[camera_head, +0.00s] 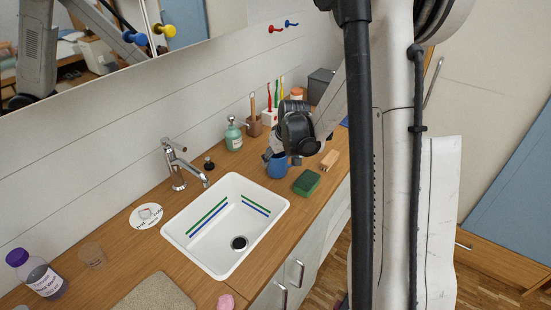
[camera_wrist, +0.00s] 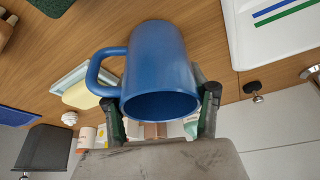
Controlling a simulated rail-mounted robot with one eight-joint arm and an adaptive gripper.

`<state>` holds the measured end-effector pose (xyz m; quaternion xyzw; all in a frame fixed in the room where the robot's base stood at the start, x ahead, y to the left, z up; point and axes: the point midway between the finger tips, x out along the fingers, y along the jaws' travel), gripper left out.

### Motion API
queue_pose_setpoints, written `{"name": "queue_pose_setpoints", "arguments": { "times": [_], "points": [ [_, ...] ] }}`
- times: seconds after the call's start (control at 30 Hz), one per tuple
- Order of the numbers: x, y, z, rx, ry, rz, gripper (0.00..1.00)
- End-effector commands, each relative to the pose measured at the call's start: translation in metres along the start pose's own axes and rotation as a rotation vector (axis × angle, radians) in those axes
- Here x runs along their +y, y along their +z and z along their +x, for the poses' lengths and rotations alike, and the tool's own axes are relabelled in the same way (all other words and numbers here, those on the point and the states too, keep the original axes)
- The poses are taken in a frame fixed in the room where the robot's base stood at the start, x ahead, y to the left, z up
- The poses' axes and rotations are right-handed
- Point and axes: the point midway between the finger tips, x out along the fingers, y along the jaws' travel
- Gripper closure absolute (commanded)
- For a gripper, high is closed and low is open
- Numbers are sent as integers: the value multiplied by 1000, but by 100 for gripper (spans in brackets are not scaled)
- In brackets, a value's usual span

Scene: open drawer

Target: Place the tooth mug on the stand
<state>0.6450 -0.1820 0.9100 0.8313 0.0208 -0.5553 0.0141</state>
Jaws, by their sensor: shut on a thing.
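The blue tooth mug (camera_wrist: 155,60) is between the two fingers of my gripper (camera_wrist: 161,105). Its handle points left and its dark opening faces the bottom of the wrist view. In the head view the mug (camera_head: 277,166) shows below my gripper (camera_head: 274,156), over the counter right of the sink; I cannot tell if it touches the counter. A round white disc with print (camera_head: 146,216) lies on the counter left of the tap and may be the stand; I cannot tell for sure.
The white sink (camera_head: 213,259) lies between disc and mug, with a tap (camera_head: 178,165) behind it. A green soap bottle (camera_head: 233,135), a toothbrush holder (camera_head: 269,117), a green sponge (camera_head: 306,182) and a wooden brush (camera_head: 329,160) stand or lie near my gripper. A purple-capped bottle (camera_head: 42,276) is front left.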

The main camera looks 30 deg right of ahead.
Motion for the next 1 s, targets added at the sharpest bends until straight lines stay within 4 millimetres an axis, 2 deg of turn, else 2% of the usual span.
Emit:
{"name": "queue_pose_setpoints", "arguments": {
  "times": [0.2,0.23,0.37,0.77,1.0],
  "points": [
    [0,1,3,0,0,0,82],
    [0,1,4,0,0,0,46],
    [0,1,2,0,0,0,28],
    [0,-1,-3,0,0,0,28],
    [0,0,-33,0,0,1,28]
  ]
}}
